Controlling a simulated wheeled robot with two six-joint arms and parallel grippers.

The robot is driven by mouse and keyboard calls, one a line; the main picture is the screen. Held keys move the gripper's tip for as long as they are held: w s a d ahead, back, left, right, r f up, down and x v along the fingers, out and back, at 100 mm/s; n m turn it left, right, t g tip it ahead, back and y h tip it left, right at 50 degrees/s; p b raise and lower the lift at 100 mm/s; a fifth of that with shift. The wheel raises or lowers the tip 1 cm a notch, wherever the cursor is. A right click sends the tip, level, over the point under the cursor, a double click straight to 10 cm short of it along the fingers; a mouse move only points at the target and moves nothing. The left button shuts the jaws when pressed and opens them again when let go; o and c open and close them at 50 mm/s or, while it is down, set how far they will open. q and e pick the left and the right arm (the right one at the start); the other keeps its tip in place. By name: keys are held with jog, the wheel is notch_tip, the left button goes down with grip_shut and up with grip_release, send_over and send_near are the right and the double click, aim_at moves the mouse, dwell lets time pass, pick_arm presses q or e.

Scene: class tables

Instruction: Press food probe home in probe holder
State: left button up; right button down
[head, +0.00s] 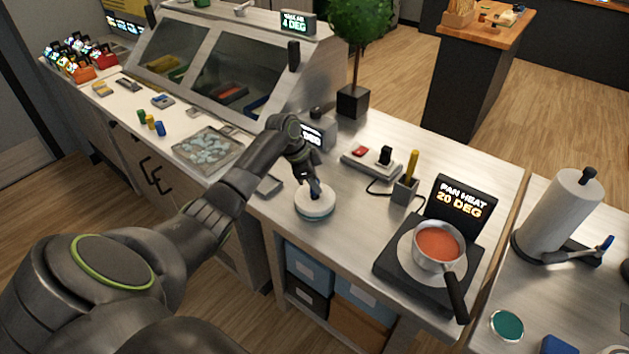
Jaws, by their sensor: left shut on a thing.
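A yellow-handled stick, which looks like the food probe (412,164), stands upright in a small grey block, which looks like the probe holder (404,191). A dark cable runs from near the block toward the power strip. I cannot tell how deep the stick sits. My left gripper (314,188) is to the left of the block, apart from it. It points down and is shut on the top of a white round thing (314,204) at the counter's front. The fingers hide the part they grip. My right gripper is not in view.
A power strip (372,163) lies behind, between gripper and block. A hot plate (395,267) with a pot of red soup (437,243) stands at the right, its handle toward the front edge. A potted plant (352,101) and a glass display case (220,70) are behind.

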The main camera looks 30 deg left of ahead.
pick_arm(q)
jog(key=shift+f, duration=0.5)
jog(key=o, duration=1.5)
notch_tip(320, 180, up, 6)
jog(key=p, duration=0.5)
jog(key=shift+r, duration=0.1)
jog(key=shift+s, duration=0.1)
